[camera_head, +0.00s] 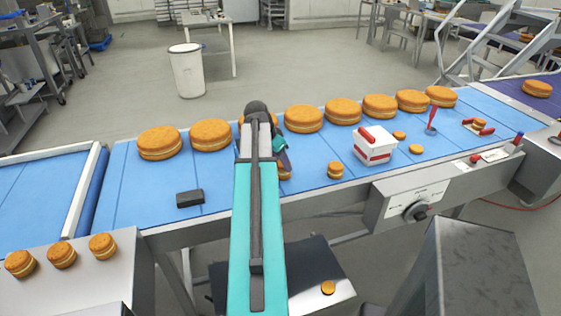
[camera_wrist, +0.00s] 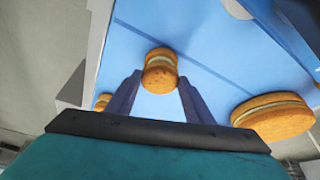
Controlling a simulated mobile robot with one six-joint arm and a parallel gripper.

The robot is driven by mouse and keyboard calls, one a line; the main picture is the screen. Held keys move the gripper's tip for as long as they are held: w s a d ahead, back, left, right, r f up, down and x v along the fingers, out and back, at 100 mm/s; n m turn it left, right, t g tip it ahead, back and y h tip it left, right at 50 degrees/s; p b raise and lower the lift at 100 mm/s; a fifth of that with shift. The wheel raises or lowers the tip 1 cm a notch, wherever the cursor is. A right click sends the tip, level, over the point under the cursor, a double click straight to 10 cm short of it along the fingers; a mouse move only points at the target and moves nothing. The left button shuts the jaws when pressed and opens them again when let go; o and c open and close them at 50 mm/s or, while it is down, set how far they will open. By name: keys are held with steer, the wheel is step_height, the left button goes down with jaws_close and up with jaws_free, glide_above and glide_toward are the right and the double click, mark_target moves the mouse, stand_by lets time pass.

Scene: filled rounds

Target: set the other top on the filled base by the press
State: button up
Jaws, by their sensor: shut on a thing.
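My gripper (camera_head: 282,155) is over the blue belt, partly hidden behind my own arm. In the wrist view its two dark fingers (camera_wrist: 160,79) are shut on a small golden round (camera_wrist: 160,72) with a pale layer showing across it. Part of a small round (camera_head: 285,173) shows beside my arm in the head view. A small filled round (camera_head: 335,170) stands on the belt to the right. Two thin small rounds (camera_head: 399,135) (camera_head: 416,149) lie farther right. Another small round (camera_head: 478,123) sits between red parts near the belt's right end. I cannot tell which thing is the press.
Large filled rounds (camera_head: 304,118) line the belt's far side. A white box with a red bar (camera_head: 375,147), a red upright tool (camera_head: 432,120) and a black block (camera_head: 190,198) stand on the belt (camera_head: 310,180). Several rounds (camera_head: 62,255) sit on the near-left surface.

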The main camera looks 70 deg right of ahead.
steer(key=shift+f+b, duration=0.35)
steer(key=shift+f, duration=0.3)
stand_by(0.9)
steer(key=o, duration=1.3)
steer(key=shift+r, duration=0.1)
steer(key=shift+r+p, duration=2)
steer(key=shift+r, duration=1.45)
steer(key=shift+s, duration=0.1)
